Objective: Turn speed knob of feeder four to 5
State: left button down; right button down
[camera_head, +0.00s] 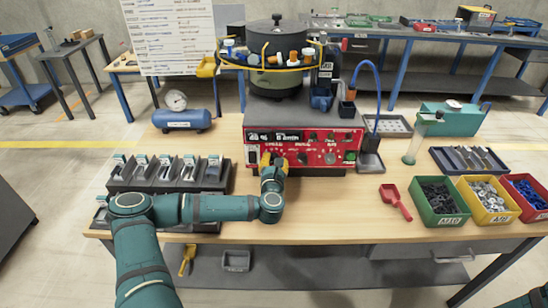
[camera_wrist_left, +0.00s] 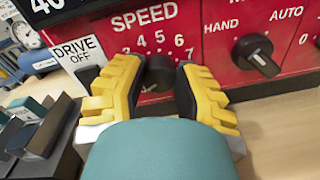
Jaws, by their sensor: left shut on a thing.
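The red feeder control panel (camera_head: 328,148) stands on the workbench below the dark feeder bowl (camera_head: 276,40). In the left wrist view, the black speed knob (camera_wrist_left: 159,74) sits under the white word SPEED, with a dial of numbers around it; 4, 5, 6 and 7 are readable. My left gripper (camera_head: 272,159) reaches the panel's left part. Its yellow fingers (camera_wrist_left: 159,84) are shut on the speed knob, one on each side. The knob's pointer cannot be made out. A black HAND/AUTO knob (camera_wrist_left: 258,56) is to the right. My right gripper is out of view.
A DRIVE OFF label (camera_wrist_left: 78,50) is left of the speed knob. Dark bins (camera_head: 165,172) stand at the bench's left, and a blue air tank (camera_head: 182,118) behind them. A red scoop (camera_head: 396,201) and green, yellow and red parts bins (camera_head: 438,216) are at the right.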

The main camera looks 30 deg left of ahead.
pick_arm(q)
jog(key=shift+w+d+f+m+g+y+p, duration=0.15)
jog(key=shift+m+p, duration=0.2)
jog(key=shift+m, duration=3.1)
jog(key=shift+r+m+g+y+p, duration=0.1)
jog(key=shift+m+y+p, duration=0.2)
jog(key=shift+m, duration=3.1)
jog(key=shift+w+d+f+m+g+y+p, duration=0.15)
jog(key=shift+m+p, duration=0.25)
jog(key=shift+m, duration=3.05)
jog(key=shift+s+a+m+b, duration=0.15)
jog(key=shift+m+b, duration=0.2)
jog(key=shift+m, duration=0.45)
jog(key=shift+s+f+m+b, duration=0.15)
jog(key=shift+m+b, duration=0.45)
jog(key=shift+m, duration=0.6)
